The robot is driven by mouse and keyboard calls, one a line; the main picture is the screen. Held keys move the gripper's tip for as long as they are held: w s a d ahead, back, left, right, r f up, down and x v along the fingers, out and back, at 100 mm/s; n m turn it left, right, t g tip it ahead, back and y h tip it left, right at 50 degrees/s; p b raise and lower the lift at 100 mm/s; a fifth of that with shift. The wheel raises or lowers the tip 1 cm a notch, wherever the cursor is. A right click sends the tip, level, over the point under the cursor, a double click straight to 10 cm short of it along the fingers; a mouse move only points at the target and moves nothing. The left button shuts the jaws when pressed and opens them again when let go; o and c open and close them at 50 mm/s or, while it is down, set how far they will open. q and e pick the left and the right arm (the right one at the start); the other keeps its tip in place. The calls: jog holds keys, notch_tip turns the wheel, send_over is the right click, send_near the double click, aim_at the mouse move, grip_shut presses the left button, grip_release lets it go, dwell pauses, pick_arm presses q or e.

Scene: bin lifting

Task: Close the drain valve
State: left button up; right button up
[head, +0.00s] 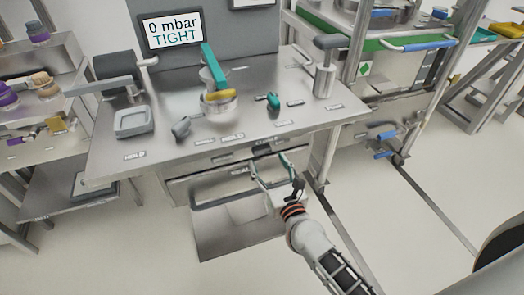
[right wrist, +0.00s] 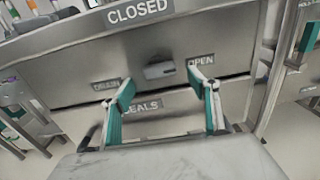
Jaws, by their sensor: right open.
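The drain valve shows in the right wrist view as a small grey lever (right wrist: 160,71) on the bench's front panel. It lies roughly level between the DRAIN label (right wrist: 106,86) on the left and the OPEN label (right wrist: 201,61) on the right. The CLOSED label (right wrist: 140,11) is above it. My right gripper (right wrist: 160,82) is open and empty, its teal-padded fingers either side of the lever in the picture; I see no contact. In the head view my right gripper (head: 268,161) is at the bench front. My left gripper is not in view.
A drawer marked SEALS (right wrist: 143,105) with a bar handle (head: 225,197) is below the valve. The steel bench top (head: 235,135) carries a vessel (head: 218,103) and a grey tray (head: 132,121). A screen (head: 173,30) reads 0 mbar TIGHT.

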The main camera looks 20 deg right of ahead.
aim_at(263, 153)
jog(key=w, duration=0.6)
jog(key=shift+a, duration=0.1)
jog(key=shift+s, duration=0.1)
jog(key=shift+c, duration=0.4)
jog(key=c, duration=1)
